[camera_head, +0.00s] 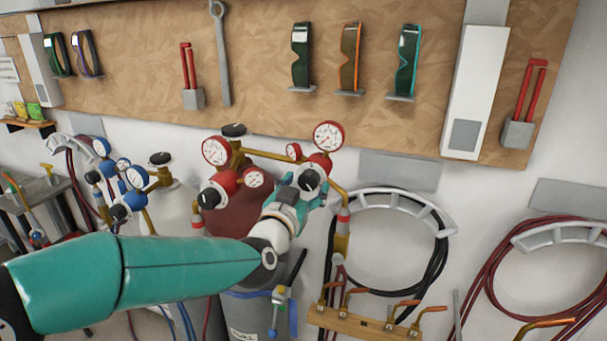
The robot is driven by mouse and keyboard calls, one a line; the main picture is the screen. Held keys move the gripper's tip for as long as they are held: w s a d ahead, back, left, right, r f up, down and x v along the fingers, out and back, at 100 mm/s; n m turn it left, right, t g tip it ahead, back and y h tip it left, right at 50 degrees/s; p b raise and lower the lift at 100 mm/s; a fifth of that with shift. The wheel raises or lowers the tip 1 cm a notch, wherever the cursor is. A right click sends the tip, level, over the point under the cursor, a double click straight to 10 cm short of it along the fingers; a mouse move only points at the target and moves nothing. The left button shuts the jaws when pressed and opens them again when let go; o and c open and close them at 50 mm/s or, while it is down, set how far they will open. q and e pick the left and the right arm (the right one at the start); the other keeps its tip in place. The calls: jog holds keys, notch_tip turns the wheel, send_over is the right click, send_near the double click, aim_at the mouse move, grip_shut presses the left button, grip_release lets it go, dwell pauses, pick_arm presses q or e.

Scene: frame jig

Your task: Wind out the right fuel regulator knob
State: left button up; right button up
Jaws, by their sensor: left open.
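The right fuel regulator (322,162) is a red body on brass fittings above a dark red cylinder. It carries a large white-faced, red-rimmed gauge (328,136) and a smaller gauge (293,151). My left arm reaches in from the lower left, and my left gripper (308,186) is open in front of this regulator. A dark round part shows between the teal gripper parts, where the regulator's knob would be. The gripper hides much of that area, so I cannot tell whether the fingers touch the knob. My right gripper is out of view.
A second red regulator (222,186) with a black knob (209,198) stands just left. Blue regulators (136,178) are further left. A torch rack (360,325) and a black hose coil (437,262) are at the right.

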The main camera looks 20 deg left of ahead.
pick_arm(q)
jog(key=shift+w, duration=1.25)
jog(key=c, duration=1.1)
jog(key=shift+a, duration=0.15)
jog(key=shift+c, duration=0.2)
